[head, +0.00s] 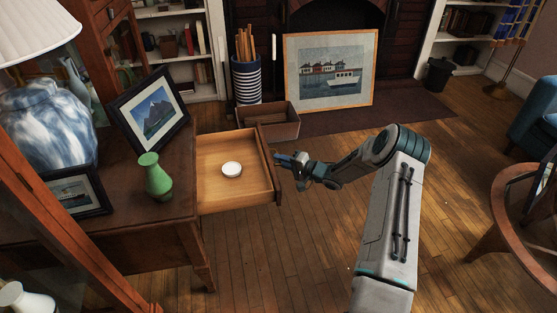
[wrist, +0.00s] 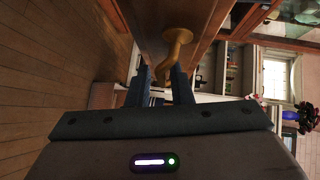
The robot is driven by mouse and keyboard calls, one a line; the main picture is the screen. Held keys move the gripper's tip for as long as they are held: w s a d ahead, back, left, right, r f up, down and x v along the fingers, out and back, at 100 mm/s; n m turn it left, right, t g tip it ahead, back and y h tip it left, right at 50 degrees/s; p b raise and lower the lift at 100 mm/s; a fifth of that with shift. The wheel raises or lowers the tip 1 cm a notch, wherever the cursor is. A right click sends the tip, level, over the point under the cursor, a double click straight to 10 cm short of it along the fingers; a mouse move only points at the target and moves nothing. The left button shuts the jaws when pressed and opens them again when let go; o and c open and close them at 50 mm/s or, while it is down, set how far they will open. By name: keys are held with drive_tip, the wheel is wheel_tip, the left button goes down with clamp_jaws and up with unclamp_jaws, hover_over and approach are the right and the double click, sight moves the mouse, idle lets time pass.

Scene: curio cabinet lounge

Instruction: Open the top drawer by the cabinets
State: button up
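The top drawer (head: 258,185) of the dark wooden cabinet (head: 150,205) is pulled well out, and its pale wooden inside shows. A small round white object (head: 232,169) lies on its floor. My gripper (head: 285,162) is just beyond the drawer's front panel, on the outside. In the wrist view, the curved brass handle (wrist: 178,42) stands out from the wooden front and reaches down between the fingertips (wrist: 160,72). The fingers are apart, with a gap showing beside the handle; contact with the nearer finger is unclear. The head view hides the handle.
A green vase (head: 154,178), a framed mountain picture (head: 150,110) and a blue-white lamp (head: 45,125) stand on the cabinet top. A brown open box (head: 270,135) is behind the drawer. Wooden floor between is clear.

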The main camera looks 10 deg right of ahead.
drive_tip(key=p+v, duration=0.3)
drive_tip(key=v, duration=0.9)
drive_tip(key=shift+d, duration=0.15)
drive_tip(key=shift+s, duration=0.1)
drive_tip(key=w+r+n+h+p, duration=0.15)
drive_tip(key=r+h+p, duration=0.25)
drive_tip(key=r, duration=0.5)
drive_tip(key=w+r+n+h+p, duration=0.1)
drive_tip(key=w+r+h+p, duration=0.2)
drive_tip(key=r, duration=0.6)
drive_tip(key=s+r+n+g+h+p, duration=0.1)
drive_tip(key=s+r+h+p, duration=0.25)
drive_tip(key=r, duration=0.45)
drive_tip(key=s+r+g+h+p, duration=0.15)
drive_tip(key=s+r+p, duration=0.25)
drive_tip(key=r, duration=0.4)
drive_tip(key=s+a+r+n+g+p, duration=0.1)
drive_tip(key=s+a+r+g+p, duration=0.1)
drive_tip(key=s+r, duration=0.4)
drive_tip(key=s+a+r+n+g+p, duration=0.1)
drive_tip(key=s+a+r+p, duration=0.4)
drive_tip(key=s, duration=1)
drive_tip(key=s+a+r+n+g+p, duration=0.1)
drive_tip(key=s+a+r+g+p, duration=0.2)
drive_tip(key=s+r, duration=0.4)
drive_tip(key=s+p, duration=0.1)
drive_tip(key=s, duration=0.2)
drive_tip(key=shift+s+p, duration=0.25)
drive_tip(key=shift+p, duration=0.15)
